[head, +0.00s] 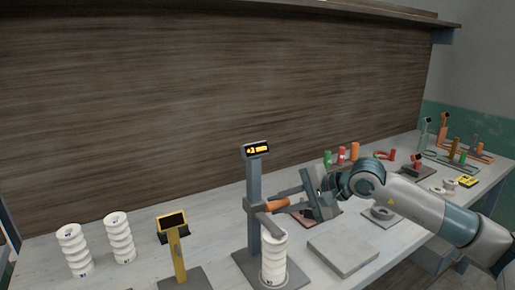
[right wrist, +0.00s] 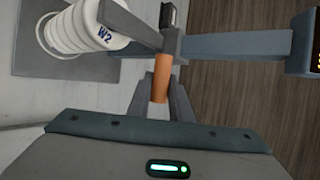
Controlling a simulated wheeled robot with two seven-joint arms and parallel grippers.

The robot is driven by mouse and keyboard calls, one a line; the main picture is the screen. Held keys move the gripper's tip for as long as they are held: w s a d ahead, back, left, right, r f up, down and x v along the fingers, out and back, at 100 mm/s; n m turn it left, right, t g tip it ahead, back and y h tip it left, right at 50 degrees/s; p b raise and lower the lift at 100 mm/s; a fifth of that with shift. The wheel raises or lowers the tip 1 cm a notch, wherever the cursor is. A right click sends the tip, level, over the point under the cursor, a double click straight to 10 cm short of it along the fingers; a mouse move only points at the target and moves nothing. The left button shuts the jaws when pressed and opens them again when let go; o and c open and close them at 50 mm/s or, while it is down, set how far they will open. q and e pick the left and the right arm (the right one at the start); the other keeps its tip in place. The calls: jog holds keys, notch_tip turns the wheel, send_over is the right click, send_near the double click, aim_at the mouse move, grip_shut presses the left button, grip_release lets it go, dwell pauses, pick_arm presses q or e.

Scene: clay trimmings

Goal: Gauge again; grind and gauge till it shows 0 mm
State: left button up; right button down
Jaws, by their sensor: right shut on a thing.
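The gauge (head: 254,190) is a grey post on a flat base with a small display (head: 257,149) on top. The display is lit orange; its digits are too small to read. A white ribbed piece marked W2 (right wrist: 78,30) stands upright on the gauge base, and it also shows in the head view (head: 273,262). A grey gauge arm reaches over its top; I cannot tell whether they touch. My right gripper (right wrist: 161,88) is shut on the gauge's orange handle (right wrist: 161,70), to the right of the post in the head view (head: 277,203). My left gripper is not in view.
Two white ribbed pieces (head: 74,252) (head: 119,240) stand at the left. A yellow stand (head: 178,255) with a dark display is left of the gauge. A grey slab (head: 342,254) lies right of it.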

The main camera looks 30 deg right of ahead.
jog(key=shift+r+p, duration=1.7)
jog(key=shift+r, duration=2.75)
jog(key=c, duration=0.8)
grip_release()
jog(key=shift+o, duration=0.2)
jog(key=shift+s+d, duration=0.1)
jog(key=b+v, duration=0.3)
jog(key=v, duration=0.4)
jog(key=shift+s+d+r+b, duration=0.15)
jog(key=shift+s+r+b, duration=0.05)
jog(key=shift+s+b, duration=0.1)
